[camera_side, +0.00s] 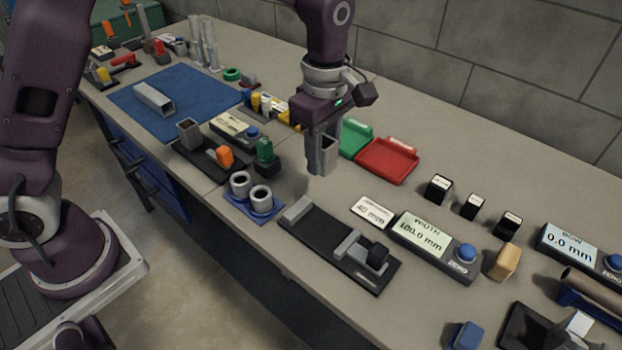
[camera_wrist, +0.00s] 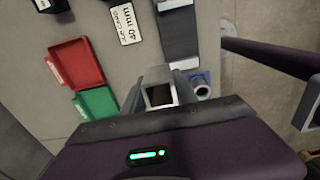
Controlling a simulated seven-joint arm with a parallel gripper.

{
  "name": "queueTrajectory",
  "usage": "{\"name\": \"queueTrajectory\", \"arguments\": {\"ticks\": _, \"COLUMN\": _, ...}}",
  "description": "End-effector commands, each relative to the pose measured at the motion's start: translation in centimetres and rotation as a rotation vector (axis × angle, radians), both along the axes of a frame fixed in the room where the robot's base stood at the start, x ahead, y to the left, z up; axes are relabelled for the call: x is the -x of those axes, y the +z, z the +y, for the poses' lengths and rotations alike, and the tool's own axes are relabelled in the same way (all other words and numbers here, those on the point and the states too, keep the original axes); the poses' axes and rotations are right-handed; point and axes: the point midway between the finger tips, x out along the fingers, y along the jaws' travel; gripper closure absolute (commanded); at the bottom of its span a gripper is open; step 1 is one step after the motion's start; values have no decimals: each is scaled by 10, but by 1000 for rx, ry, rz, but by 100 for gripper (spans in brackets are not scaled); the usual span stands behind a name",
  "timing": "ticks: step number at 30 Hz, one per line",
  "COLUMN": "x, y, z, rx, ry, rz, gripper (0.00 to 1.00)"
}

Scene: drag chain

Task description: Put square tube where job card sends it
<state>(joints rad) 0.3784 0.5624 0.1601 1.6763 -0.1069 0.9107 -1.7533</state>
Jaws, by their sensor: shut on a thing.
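My gripper (camera_side: 322,158) is shut on a grey hollow square tube (camera_side: 328,150) and holds it above the bench, left of the green tray. In the wrist view the tube's open end (camera_wrist: 160,95) shows between the fingers. The white job card (camera_side: 373,211) reads 40 mm; it also shows in the wrist view (camera_wrist: 127,24). A black gauge bed (camera_side: 318,238) with grey jaws lies in front of it. The gauge display (camera_side: 430,236) reads WIDTH 100.0 mm. A green tray (camera_side: 356,136) and a red tray (camera_side: 388,158) lie behind my gripper.
Another square tube (camera_side: 155,98) lies on the blue mat (camera_side: 190,85). A blue holder with two grey rings (camera_side: 250,192) stands left of the gauge bed. Small black blocks (camera_side: 438,188) stand at right, near a second display (camera_side: 572,246) reading 0.0 mm. Bare bench lies below my gripper.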

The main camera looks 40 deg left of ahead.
Motion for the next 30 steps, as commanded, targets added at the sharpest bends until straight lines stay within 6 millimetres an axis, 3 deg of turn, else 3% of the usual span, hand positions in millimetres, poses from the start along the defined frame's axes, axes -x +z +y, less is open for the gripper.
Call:
{"name": "queueTrajectory", "arguments": {"ticks": 3, "x": -44, "y": -7, "z": 19, "rx": 0, "ry": 6, "rz": -1, "gripper": 100}}
{"name": "queueTrajectory", "arguments": {"ticks": 6, "x": -72, "y": -12, "z": 35, "rx": 0, "ry": 3, "rz": 0, "gripper": 100}}
{"name": "queueTrajectory", "arguments": {"ticks": 9, "x": -86, "y": -14, "z": 44, "rx": 0, "ry": -2, "rz": -1, "gripper": 100}}
{"name": "queueTrajectory", "arguments": {"ticks": 20, "x": -89, "y": -15, "z": 45, "rx": 2, "ry": -6, "rz": 1, "gripper": 100}}
{"name": "queueTrajectory", "arguments": {"ticks": 30, "x": -89, "y": -50, "z": 45, "rx": 1, "ry": -5, "rz": 2, "gripper": 100}}
